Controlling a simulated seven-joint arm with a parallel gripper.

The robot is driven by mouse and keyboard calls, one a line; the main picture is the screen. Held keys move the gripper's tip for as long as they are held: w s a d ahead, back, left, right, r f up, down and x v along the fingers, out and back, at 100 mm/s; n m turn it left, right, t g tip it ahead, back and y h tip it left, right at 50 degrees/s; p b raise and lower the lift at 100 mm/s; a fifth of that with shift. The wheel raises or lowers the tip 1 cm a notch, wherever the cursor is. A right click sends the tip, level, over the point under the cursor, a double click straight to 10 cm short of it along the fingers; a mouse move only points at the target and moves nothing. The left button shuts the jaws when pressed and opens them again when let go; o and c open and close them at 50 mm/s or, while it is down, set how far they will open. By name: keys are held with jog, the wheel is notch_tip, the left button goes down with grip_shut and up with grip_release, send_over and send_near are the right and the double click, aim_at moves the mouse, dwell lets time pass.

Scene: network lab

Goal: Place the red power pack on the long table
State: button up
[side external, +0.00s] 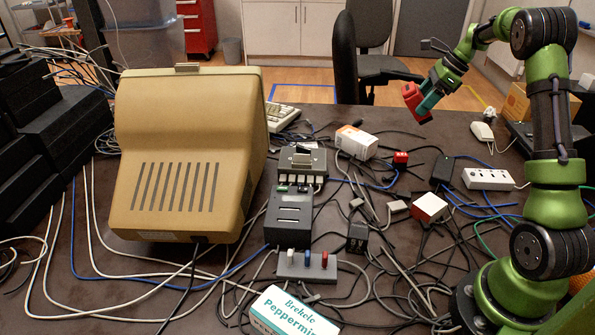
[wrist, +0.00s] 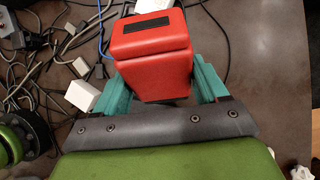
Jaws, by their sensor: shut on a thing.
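The red power pack (side external: 415,100) is a small red block with a dark label. My gripper (side external: 428,103) is shut on it and holds it in the air over the back right part of the long table (side external: 350,117), near its far edge. In the wrist view the power pack (wrist: 150,52) sits between the two teal fingers of my gripper (wrist: 160,85). The table top (wrist: 265,70) shows below and beside it.
A beige monitor (side external: 185,150) fills the left middle. A black chair (side external: 346,60) stands behind the table. Bare table shows near the far edge.

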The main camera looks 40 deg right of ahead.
jog(key=s+d+m+t+h, duration=0.45)
jog(key=s+m+h, duration=0.75)
jog(key=s+m, duration=0.4)
jog(key=shift+m+h, duration=0.3)
jog(key=shift+h, duration=0.2)
jog(key=f, duration=0.8)
jog(key=shift+d, duration=0.4)
jog(key=shift+f, duration=0.55)
jog(key=shift+t, duration=0.25)
jog(key=w+d, duration=0.3)
jog(key=d, duration=0.1)
jog(key=w+d+f, duration=0.1)
jog(key=w+d, duration=0.2)
jog(key=d, duration=0.1)
jog(key=w+d, duration=0.3)
jog(key=d, duration=0.2)
jog(key=shift+d+f, duration=0.1)
jog(key=shift+f, duration=1.95)
